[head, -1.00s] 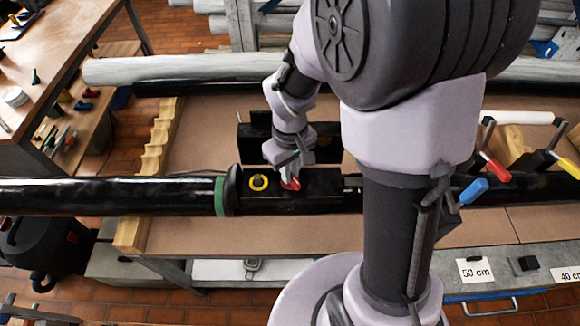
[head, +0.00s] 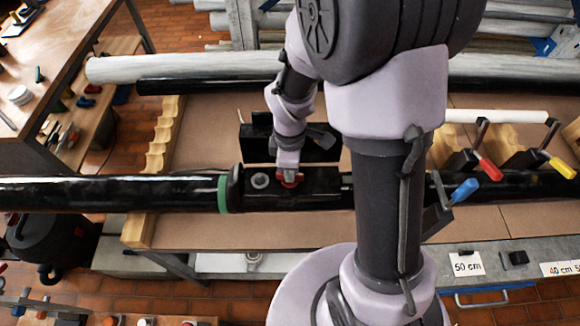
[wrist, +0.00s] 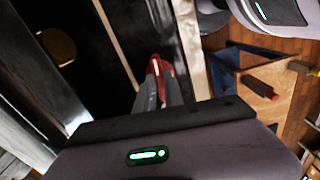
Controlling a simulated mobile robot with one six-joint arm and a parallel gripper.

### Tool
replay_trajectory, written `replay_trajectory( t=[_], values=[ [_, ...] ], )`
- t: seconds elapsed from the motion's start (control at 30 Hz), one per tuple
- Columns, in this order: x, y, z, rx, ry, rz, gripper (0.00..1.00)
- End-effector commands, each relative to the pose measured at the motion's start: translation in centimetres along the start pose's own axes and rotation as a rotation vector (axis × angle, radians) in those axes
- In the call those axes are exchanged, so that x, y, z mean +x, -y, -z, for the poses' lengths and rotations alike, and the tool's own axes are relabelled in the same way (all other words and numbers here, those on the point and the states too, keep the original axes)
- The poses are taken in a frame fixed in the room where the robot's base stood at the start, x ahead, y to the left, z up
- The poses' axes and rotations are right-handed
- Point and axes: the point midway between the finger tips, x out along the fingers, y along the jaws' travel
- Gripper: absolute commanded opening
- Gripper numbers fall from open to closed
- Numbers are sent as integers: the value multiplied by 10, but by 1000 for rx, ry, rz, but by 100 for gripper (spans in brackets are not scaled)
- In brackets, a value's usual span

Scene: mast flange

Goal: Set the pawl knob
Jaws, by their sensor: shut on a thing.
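The pawl knob is the small red piece (head: 291,181) on top of a black block (head: 325,184) in the mast line. My gripper (head: 289,174) points down over the block and is shut on the red knob. In the wrist view the grey fingers (wrist: 157,92) close around the red knob (wrist: 155,67), hiding part of it. Left of the knob on the same block is a round grey spot (head: 260,180). A black mast tube (head: 110,193) with a green band (head: 222,193) joins the block at the left.
A dark upright plate (head: 312,146) stands behind the block. Clamps with red (head: 487,168), yellow (head: 562,167) and blue (head: 465,190) handles are at the right. A pale tube (head: 180,67) lies along the back. Brown bench surface is bare in front of the mast.

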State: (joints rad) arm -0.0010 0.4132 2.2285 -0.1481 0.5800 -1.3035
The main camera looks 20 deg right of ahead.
Motion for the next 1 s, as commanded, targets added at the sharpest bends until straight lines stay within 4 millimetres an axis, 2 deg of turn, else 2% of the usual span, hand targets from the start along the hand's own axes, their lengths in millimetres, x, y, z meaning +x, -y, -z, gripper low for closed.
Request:
replay_trajectory(
  t=[0.3,0.83,0.87,0.9,0.93,1.0],
  values=[
    [-1,-1,0,-99,-1,-3,0],
    [-1,-1,0,-118,-1,-3,0],
    [-1,-1,0,-118,-1,-3,19],
    [-1,-1,0,-118,-1,-3,26],
    [-1,-1,0,-117,-1,-3,32],
    [0,-1,0,-117,-1,-2,35]
  ],
)
